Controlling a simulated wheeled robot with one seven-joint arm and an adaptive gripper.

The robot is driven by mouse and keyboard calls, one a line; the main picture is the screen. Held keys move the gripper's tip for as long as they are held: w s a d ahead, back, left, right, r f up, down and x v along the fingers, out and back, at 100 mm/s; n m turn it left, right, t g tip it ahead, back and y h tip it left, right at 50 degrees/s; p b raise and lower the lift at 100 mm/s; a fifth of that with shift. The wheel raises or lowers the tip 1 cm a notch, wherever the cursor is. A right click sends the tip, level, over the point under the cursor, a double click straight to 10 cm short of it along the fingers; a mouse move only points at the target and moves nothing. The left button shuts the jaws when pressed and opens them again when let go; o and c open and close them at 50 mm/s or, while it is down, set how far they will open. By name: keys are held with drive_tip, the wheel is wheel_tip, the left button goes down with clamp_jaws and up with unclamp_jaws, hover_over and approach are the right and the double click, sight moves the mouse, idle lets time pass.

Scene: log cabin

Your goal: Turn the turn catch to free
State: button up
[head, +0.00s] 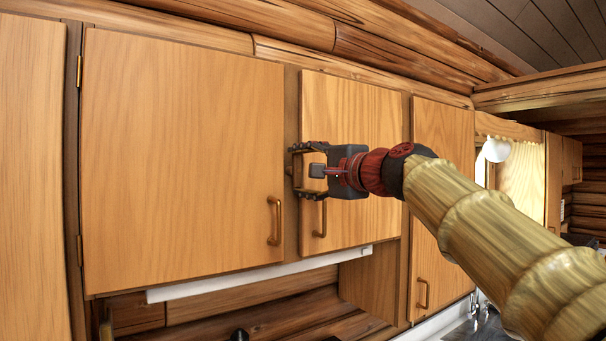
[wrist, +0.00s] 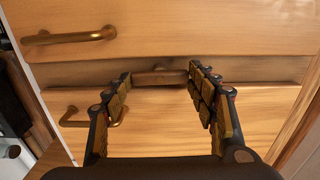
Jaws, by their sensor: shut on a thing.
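The turn catch (wrist: 160,77) is a small brown wooden bar on the dark strip between two cabinet doors, seen in the wrist view. Its length runs roughly along the strip. My gripper (wrist: 160,76) has one fingertip at each end of the bar and is shut on it. In the head view my gripper (head: 292,172) reaches the strip between the large left door (head: 180,150) and the narrower right door (head: 360,110).
Bronze handles stick out low on the left door (head: 274,221) and the right door (head: 320,220), below my gripper. Another door (head: 440,170) is farther right. A white strip (head: 250,274) runs under the cabinets. Log beams (head: 400,55) run above.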

drive_tip(key=shift+f, duration=0.15)
drive_tip(key=o, duration=1.2)
drive_tip(key=shift+c, duration=0.2)
drive_tip(key=v, duration=1.2)
